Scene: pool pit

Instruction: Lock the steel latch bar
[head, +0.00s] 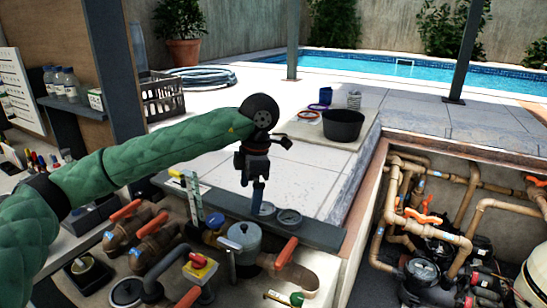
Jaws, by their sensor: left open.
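My left gripper (257,200) hangs pointing down from the end of my green-sleeved arm. It is over the grey ledge (318,234) behind the pipework, near two round gauges. The jaws are open, and I see nothing held between them. I cannot clearly pick out the steel latch bar; it may be hidden or too small to tell. My right gripper is not in view.
Orange-handled valves (125,210), a grey lidded pot (243,238) and a yellow-and-red switch box (200,268) crowd the area below the gripper. A black tub (343,125) sits on a slab behind. An open pit with copper-coloured pipes (458,238) lies at right.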

